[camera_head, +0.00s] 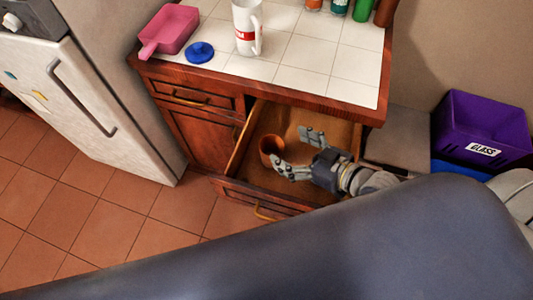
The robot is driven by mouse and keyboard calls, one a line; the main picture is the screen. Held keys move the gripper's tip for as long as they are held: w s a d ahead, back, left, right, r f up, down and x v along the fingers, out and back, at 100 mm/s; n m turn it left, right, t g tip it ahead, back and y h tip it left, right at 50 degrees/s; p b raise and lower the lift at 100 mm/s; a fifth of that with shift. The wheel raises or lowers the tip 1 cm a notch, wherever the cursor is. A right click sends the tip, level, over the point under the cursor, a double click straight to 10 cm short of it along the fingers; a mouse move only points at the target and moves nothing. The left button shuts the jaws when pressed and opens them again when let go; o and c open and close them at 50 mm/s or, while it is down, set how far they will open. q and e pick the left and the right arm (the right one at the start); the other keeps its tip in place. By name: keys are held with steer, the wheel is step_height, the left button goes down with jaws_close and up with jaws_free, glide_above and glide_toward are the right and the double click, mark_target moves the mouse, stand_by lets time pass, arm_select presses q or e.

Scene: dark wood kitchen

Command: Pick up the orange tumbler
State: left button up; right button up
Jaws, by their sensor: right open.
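The orange tumbler (271,147) stands in the open drawer (333,133), near the drawer's left side. My right gripper (298,152) reaches into the drawer area from the right. It is open, with its two fingers spread and pointing left toward the tumbler. The lower finger's tip lies close to the tumbler's lower right edge in the picture. I cannot tell whether it touches. My left gripper is not in view.
The tiled counter (305,52) above holds a pink scoop-like container (171,28), a blue lid (200,52), a white and red mug (247,25) and several bottles. A white fridge (75,95) stands left. A purple bin (480,130) labelled GLASS stands right. Floor tiles at left are clear.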

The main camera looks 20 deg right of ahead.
mark_target(264, 142)
steer(key=shift+w+a+f+b, duration=0.45)
steer(key=shift+w+a+f, duration=0.15)
steer(key=shift+w+f, duration=0.55)
steer(key=shift+w+a+f+b, duration=0.5)
steer(key=shift+w+f, duration=0.5)
steer(key=shift+f, duration=0.25)
steer(key=shift+w+a+f+b, duration=0.4)
steer(key=shift+w+a+f, duration=0.25)
steer(key=shift+w+f, duration=0.5)
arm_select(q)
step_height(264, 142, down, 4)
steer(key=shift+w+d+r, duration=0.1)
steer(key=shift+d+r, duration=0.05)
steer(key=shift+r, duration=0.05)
arm_select(e)
steer(key=shift+s, duration=0.1)
steer(key=shift+c, duration=0.2)
steer(key=c, duration=1.2)
